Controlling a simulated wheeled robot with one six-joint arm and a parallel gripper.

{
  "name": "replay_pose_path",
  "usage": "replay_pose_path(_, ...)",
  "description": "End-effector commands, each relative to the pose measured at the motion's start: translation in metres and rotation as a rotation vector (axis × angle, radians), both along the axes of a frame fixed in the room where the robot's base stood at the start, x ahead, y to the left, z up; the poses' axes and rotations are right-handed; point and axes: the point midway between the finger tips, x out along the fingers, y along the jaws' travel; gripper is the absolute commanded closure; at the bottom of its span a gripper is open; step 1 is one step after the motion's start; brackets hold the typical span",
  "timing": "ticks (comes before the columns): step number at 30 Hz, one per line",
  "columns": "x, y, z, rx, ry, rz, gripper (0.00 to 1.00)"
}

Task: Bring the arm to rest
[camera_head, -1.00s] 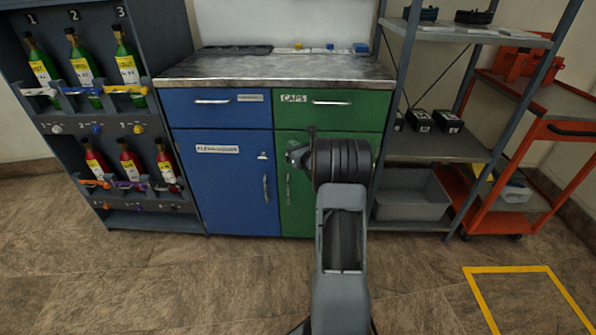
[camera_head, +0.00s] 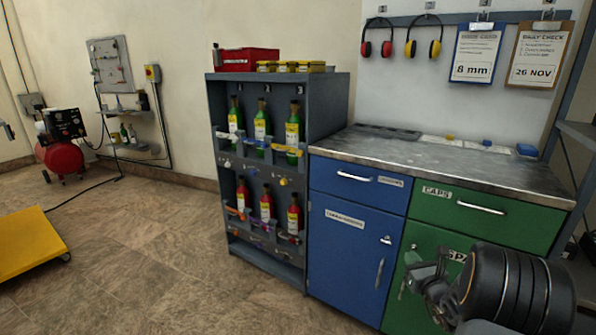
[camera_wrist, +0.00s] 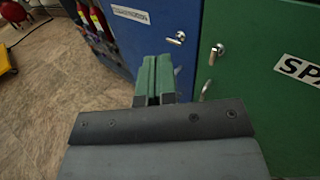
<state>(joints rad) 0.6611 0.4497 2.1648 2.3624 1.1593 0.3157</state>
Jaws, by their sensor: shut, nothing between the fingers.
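My gripper (camera_head: 424,278) is at the lower right of the head view, in front of the green cabinet (camera_head: 479,205). In the wrist view its two greenish fingers (camera_wrist: 154,78) lie side by side, closed, with nothing between them. Beyond the fingers the wrist view shows the blue cabinet door (camera_wrist: 143,38) and the green door (camera_wrist: 265,95), each with a metal handle. The gripper looks apart from the doors, though the exact gap is hard to tell. My wrist hides part of the green door in the head view.
A grey bottle rack (camera_head: 280,85) with green and red bottles stands left of the blue cabinet (camera_head: 350,245). A steel worktop (camera_head: 440,165) lies above the cabinets. A yellow platform (camera_head: 28,243) and a red compressor (camera_head: 62,157) are at the left. The floor (camera_head: 150,255) between is clear.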

Motion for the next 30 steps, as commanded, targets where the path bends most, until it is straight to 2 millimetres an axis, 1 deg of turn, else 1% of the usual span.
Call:
replay_pose_path(1,0.002,0.018,0.024,-0.041,0.003,0.062,1.0)
replay_pose_path(2,0.002,0.03,0.036,-0.074,0.009,0.109,1.0)
replay_pose_path(5,-0.003,0.086,0.081,-0.224,0.034,0.316,1.0)
replay_pose_path(6,-0.009,0.112,0.101,-0.303,0.043,0.415,1.0)
replay_pose_path(8,-0.023,0.152,0.129,-0.44,0.055,0.577,1.0)
replay_pose_path(9,-0.036,0.177,0.147,-0.542,0.063,0.688,1.0)
replay_pose_path(11,-0.059,0.208,0.17,-0.701,0.068,0.847,1.0)
replay_pose_path(12,-0.075,0.225,0.183,-0.81,0.07,0.949,1.0)
replay_pose_path(14,-0.1,0.245,0.202,-0.982,0.067,1.096,1.0)
replay_pose_path(15,-0.117,0.254,0.213,-1.099,0.063,1.187,1.0)
replay_pose_path(17,-0.141,0.262,0.23,-1.278,0.054,1.316,1.0)
replay_pose_path(18,-0.155,0.265,0.241,-1.398,0.047,1.392,1.0)
replay_pose_path(20,-0.174,0.264,0.257,-1.573,0.033,1.496,1.0)
replay_pose_path(21,-0.185,0.262,0.267,-1.686,0.025,1.554,1.0)
replay_pose_path(24,-0.204,0.253,0.29,-1.945,0.004,1.672,1.0)
replay_pose_path(27,-0.216,0.242,0.311,-2.158,-0.01,1.747,1.0)
replay_pose_path(30,-0.222,0.233,0.326,-2.317,-0.022,1.792,1.0)
